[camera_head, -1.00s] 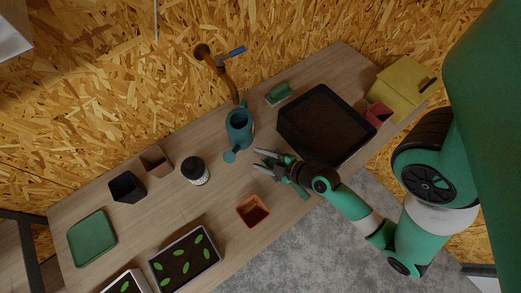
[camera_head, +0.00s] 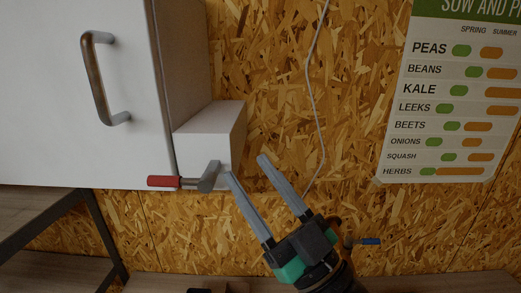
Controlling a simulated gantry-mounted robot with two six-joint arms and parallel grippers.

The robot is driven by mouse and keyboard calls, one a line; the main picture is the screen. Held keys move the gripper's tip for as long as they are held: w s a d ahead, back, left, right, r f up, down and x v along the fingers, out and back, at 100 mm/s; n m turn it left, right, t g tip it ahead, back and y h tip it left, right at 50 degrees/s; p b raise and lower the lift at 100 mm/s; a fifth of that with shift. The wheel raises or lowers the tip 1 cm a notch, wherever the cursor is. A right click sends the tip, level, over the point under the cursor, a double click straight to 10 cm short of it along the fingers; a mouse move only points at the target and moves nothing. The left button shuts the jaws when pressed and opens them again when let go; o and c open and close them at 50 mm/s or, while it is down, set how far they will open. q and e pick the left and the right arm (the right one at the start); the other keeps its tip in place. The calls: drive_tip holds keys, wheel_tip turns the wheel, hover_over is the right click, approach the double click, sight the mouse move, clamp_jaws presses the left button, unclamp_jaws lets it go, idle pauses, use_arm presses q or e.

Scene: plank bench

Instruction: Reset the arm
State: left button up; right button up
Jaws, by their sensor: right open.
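My right gripper (camera_head: 248,174) is in the lower middle of the head view, raised in front of the chipboard wall. Its two long grey fingers point up and left. They are spread apart with nothing between them, so it is open and empty. My left gripper is not in view.
A white cabinet (camera_head: 60,130) with a curved handle (camera_head: 97,85) fills the upper left. A planting chart (camera_head: 455,110) hangs at right. The tap's blue lever (camera_head: 369,241) shows behind my gripper.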

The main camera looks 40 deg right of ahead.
drive_tip(key=s+a+r+m+t, duration=0.1)
drive_tip(key=s+a+r, duration=0.1)
drive_tip(key=r, duration=0.3)
drive_tip(key=s+a+r+m+t+y, duration=0.1)
drive_tip(key=s+r, duration=0.2)
drive_tip(key=r, duration=0.2)
drive_tip(key=shift+a+y, duration=0.3)
drive_tip(key=shift+a, duration=0.05)
drive_tip(key=shift+r, duration=0.15)
wheel_tip(320, 180, up, 16)
drive_tip(key=p, duration=1.6)
